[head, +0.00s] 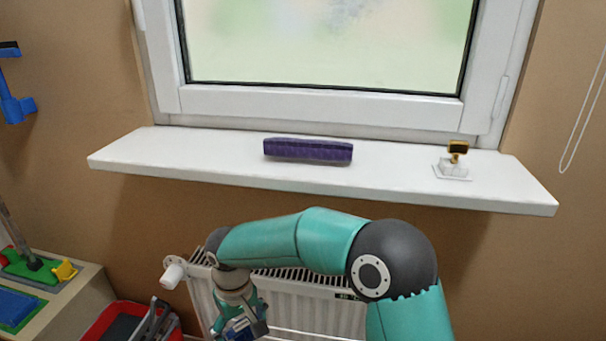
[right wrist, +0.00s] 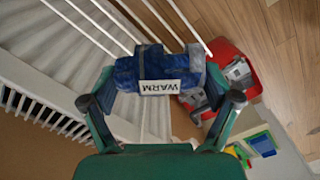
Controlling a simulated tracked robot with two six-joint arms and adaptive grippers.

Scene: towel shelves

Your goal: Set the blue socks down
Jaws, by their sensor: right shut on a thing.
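The blue socks (right wrist: 142,68) are a bundle with a white band (right wrist: 165,87) reading WARM, upside down in the right wrist view. My right gripper (right wrist: 160,82) is shut on them, one finger at each end of the bundle. In the head view my right arm reaches down in front of the radiator, and a bit of the blue socks (head: 242,329) shows at the bottom edge. The lower part of that gripper is cut off there. My left gripper is not in view.
A white radiator (head: 310,316) stands under the windowsill (head: 215,162). The sill bears a purple folded item (head: 308,150) and a gold-and-dark object on a small stand (head: 457,149). A red crate (head: 97,323) holding grey things is low left, beside a bench (head: 62,318). White rails (right wrist: 110,28) lie beyond the socks.

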